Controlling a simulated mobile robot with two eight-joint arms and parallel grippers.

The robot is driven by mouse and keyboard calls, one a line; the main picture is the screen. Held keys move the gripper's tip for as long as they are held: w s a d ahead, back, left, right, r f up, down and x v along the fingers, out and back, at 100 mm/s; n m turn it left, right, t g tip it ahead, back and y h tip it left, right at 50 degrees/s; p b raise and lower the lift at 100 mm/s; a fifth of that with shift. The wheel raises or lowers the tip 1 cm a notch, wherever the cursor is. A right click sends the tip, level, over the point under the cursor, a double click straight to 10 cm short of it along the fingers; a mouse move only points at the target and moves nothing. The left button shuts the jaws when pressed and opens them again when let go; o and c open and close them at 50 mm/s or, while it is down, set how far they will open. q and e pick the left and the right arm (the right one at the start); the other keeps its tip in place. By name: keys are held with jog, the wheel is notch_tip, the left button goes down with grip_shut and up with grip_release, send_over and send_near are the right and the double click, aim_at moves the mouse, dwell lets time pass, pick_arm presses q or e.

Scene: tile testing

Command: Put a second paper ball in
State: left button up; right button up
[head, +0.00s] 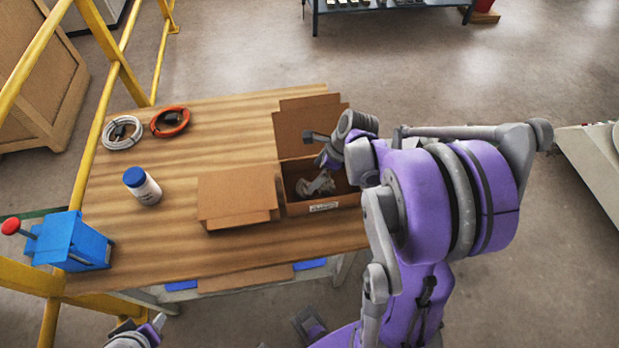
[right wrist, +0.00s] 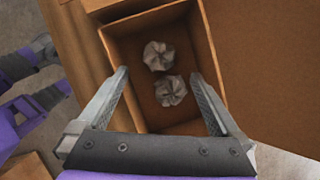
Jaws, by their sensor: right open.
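An open cardboard box (head: 308,208) stands on the wooden table with its flaps folded out. In the right wrist view two crumpled grey paper balls lie on the floor of the box (right wrist: 207,47): one paper ball (right wrist: 158,56) and, touching or close to it, another paper ball (right wrist: 170,91). My right gripper (right wrist: 163,84) is open and empty, with its fingers spread over the box opening. In the head view my right gripper (head: 324,170) is above the box and partly hides its inside. My left gripper (head: 150,328) is at the bottom left edge, below the table's front.
A blue box with a red knob (head: 75,243) sits at the table's left corner. Yellow rails (head: 97,125) border the left side.

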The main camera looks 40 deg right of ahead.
jog(key=s+a+r+n+h, duration=0.1)
jog(key=s+a+r+n, duration=0.2)
jog(key=n, duration=1.1)
jog(key=s+a+r+n+t+h, duration=0.1)
jog(key=s+a+r+n, duration=0.3)
jog(key=a+n, duration=0.9)
jog(key=s+n, duration=0.1)
jog(key=s, duration=0.2)
jog(key=shift+r+t+h, duration=0.2)
jog(key=shift+t+h, duration=0.1)
jog(key=shift+h, duration=0.1)
jog(key=shift+r, duration=0.1)
